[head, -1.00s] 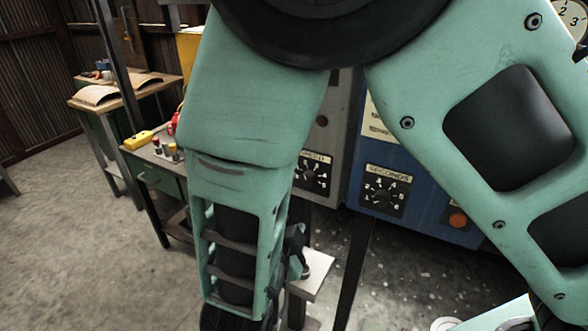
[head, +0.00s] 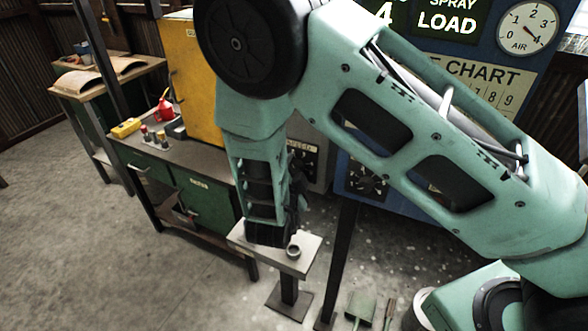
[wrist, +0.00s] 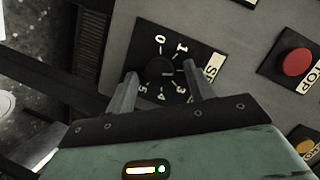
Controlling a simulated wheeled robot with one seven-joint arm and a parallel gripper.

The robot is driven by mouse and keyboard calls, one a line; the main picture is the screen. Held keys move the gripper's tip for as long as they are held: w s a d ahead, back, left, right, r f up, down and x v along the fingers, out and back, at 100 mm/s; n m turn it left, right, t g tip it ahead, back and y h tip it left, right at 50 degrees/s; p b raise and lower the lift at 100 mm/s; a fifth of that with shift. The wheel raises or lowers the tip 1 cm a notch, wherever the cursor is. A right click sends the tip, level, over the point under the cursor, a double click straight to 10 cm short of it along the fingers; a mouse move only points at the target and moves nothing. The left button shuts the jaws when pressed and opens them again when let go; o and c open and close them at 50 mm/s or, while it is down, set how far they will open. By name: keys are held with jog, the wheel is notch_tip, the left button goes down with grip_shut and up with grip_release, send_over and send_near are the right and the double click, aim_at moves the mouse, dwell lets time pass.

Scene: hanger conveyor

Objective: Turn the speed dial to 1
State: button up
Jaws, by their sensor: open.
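The speed dial (wrist: 158,72) is a round black knob on a black plate with white numerals, seen in the wrist view. The 0, 1, 4 and 5 show around it; the right finger covers part of the scale. A small pale mark shows on the knob, but I cannot tell which number it points to. My gripper (wrist: 160,76) is open, with one finger on each side of the knob; contact is unclear. In the head view the speed dial (head: 304,158) is partly hidden behind my arm.
A red stop button (wrist: 296,61) sits right of the dial in the wrist view. In the head view, a seconds dial (head: 366,181) is on the blue panel, a small stand (head: 308,247) is below my arm, and a workbench (head: 200,168) is at left.

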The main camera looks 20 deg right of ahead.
jog(key=c, duration=1)
jog(key=shift+o, duration=0.2)
jog(key=n+g, duration=0.1)
jog(key=n, duration=0.1)
jog(key=n+p, duration=0.1)
jog(key=shift+w+a+r+n+g+h, duration=0.1)
jog(key=shift+r+n+g+h, duration=0.05)
jog(key=shift+n+g+h, duration=0.25)
jog(key=shift+a+n+g+h+p, duration=0.1)
jog(key=shift+n+g+h+p, duration=0.55)
jog(key=shift+n, duration=0.65)
jog(key=o, duration=1)
jog(key=shift+c, duration=0.2)
